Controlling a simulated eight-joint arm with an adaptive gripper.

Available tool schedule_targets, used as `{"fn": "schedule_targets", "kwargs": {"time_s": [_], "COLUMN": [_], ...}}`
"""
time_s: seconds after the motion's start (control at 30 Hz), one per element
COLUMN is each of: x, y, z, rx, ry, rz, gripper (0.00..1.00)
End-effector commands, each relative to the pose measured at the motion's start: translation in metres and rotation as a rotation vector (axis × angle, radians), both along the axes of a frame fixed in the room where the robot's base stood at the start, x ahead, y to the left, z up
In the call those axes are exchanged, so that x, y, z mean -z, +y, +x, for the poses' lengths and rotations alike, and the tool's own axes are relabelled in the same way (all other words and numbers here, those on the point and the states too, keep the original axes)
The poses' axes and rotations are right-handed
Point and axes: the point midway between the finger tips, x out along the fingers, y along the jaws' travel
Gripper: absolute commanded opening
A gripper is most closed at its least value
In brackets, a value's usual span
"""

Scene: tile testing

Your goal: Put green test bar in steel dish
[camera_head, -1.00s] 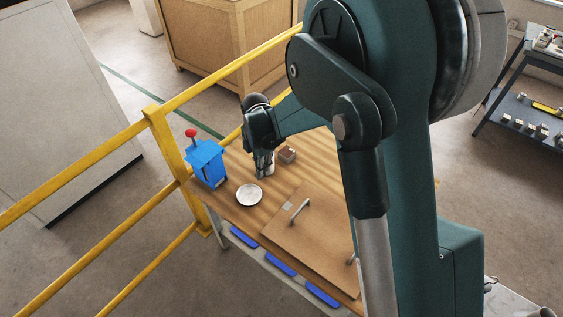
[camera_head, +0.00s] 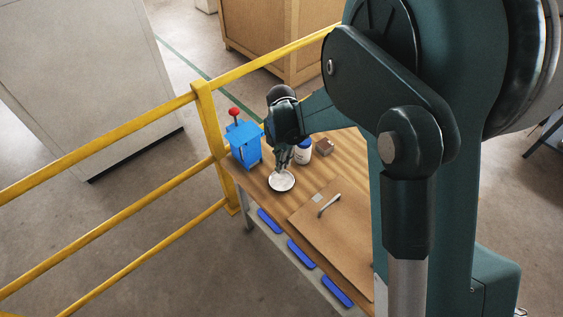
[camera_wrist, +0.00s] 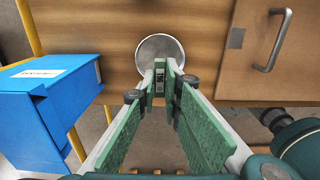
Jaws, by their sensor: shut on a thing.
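The round steel dish (camera_head: 282,182) lies on the wooden bench near its left front edge. It also shows in the wrist view (camera_wrist: 160,48), just beyond my fingertips. My gripper (camera_head: 282,168) points down over the dish, very close to its far side. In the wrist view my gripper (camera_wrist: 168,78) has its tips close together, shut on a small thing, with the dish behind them. I take the held thing to be the green test bar; it is mostly hidden between the green-padded fingers, and I cannot make out its outline. I cannot tell whether it touches the dish.
A blue box-shaped device with a red knob (camera_head: 244,144) stands left of the dish. A white bottle with a blue cap (camera_head: 303,152) and a small brown block (camera_head: 325,146) stand behind right. A brown board with a handle (camera_head: 340,228) lies to the right.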

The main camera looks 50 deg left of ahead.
Motion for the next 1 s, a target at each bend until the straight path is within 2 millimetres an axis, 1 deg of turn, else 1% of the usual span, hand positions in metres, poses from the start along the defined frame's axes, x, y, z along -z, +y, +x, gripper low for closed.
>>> {"fn": "schedule_targets", "kwargs": {"time_s": [0.27,1.0], "x": [0.015,0.076], "y": [0.000,0.000], "z": [0.000,0.000], "rx": [0.000,0.000], "ry": [0.000,0.000], "rz": [0.000,0.000], "gripper": [0.01,0.01]}}
